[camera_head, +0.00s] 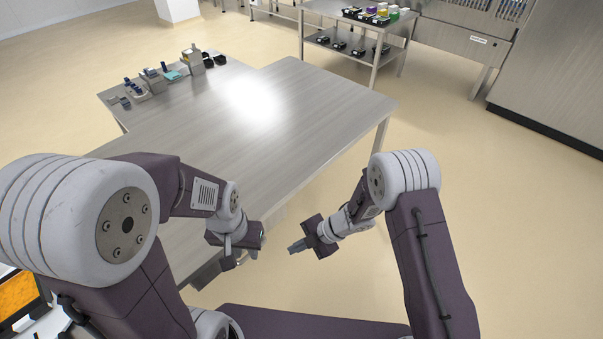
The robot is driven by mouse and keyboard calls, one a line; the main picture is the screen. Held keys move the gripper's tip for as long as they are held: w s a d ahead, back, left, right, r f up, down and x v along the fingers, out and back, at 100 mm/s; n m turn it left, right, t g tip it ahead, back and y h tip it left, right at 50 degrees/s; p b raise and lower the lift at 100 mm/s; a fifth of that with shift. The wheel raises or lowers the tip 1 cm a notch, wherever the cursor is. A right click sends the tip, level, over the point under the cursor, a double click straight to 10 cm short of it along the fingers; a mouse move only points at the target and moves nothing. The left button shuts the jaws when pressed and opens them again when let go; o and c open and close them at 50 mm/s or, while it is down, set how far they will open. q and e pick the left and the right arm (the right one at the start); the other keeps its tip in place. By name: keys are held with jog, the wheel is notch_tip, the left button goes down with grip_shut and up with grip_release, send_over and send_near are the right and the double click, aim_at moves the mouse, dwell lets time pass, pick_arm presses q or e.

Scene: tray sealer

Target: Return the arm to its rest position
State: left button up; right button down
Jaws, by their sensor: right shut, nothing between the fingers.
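My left gripper (240,258) hangs near the front edge of the steel table, and its fingers are small and partly hidden by its own body, so I cannot tell whether it is open or shut. My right gripper (291,248) is shut and empty, pointing left over the floor just off the table's near right edge. The two grippers are a short gap apart and do not touch. Both arms are bent at the elbow in front of me.
The steel table (290,110) is mostly bare. Several small items and boxes (152,78) stand along its far left edge. A steel shelf cart (352,37) with coloured containers stands at the back. Open floor (480,200) lies to the right. A screen (17,293) shows at lower left.

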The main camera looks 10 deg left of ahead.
jog(key=w+d+r+m+t+h, duration=0.1)
jog(key=w+d+r+m+t, duration=0.4)
jog(key=r, duration=0.4)
jog(key=w+d+r+m+t+h, duration=0.2)
jog(key=w+d+r+m+t, duration=0.15)
jog(key=w+d+r, duration=0.5)
jog(key=s+d+r+m+h, duration=0.2)
jog(key=s+d+m+h, duration=0.3)
jog(key=s+d+m, duration=0.45)
jog(key=s+f+m+g, duration=0.3)
jog(key=s+m, duration=0.1)
jog(key=s, duration=0.2)
jog(key=s+d+f+m+g, duration=0.1)
jog(key=s+f+m+g, duration=0.2)
jog(key=s, duration=0.4)
jog(key=shift+d+m+g, duration=0.25)
jog(key=shift+m+g, duration=0.2)
jog(key=shift+m, duration=0.75)
